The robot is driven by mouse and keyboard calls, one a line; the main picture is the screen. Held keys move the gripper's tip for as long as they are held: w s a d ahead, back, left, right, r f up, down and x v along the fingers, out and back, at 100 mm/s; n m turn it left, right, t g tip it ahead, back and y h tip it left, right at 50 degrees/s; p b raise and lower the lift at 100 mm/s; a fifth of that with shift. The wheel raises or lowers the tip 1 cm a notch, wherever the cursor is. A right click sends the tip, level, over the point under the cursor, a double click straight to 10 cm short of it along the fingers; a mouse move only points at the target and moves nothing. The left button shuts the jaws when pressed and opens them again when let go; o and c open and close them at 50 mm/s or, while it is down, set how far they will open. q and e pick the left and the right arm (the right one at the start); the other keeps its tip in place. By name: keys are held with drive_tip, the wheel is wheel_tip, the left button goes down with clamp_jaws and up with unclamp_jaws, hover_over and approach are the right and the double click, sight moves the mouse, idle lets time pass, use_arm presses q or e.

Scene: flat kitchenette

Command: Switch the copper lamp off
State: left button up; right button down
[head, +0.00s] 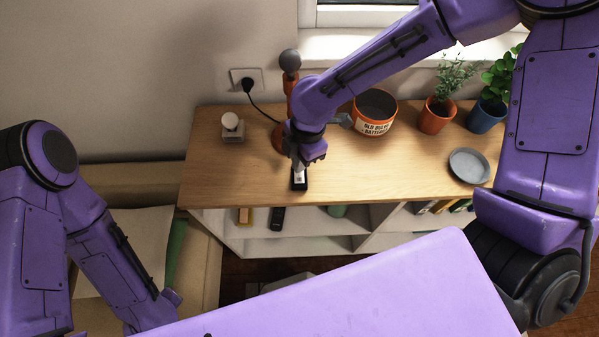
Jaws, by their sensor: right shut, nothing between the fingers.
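The copper lamp (290,84) stands on the wooden shelf top, with a round grey bulb (290,61) that shows no glow. My right arm hides part of its stem and base. A black cord runs from behind it to a plug (247,84) in the wall socket. A small black switch (299,185) with a pale rocker lies near the shelf top's front edge. My right gripper (299,168) is shut and points down at the switch; I cannot tell whether it touches. My left arm shows at the lower left, but its gripper is not visible.
A small block with a white bulb (231,121) stands left of the lamp. An orange tin (374,118), two potted plants (437,113) (486,116) and a grey dish (469,166) stand to the right. The shelf top (405,170) is clear between switch and dish.

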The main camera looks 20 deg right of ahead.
drive_tip(key=shift+f+b, duration=0.3)
drive_tip(key=shift+f, duration=0.25)
wheel_tip(320, 180, up, 7)
drive_tip(key=p, duration=0.8)
idle(0.4)
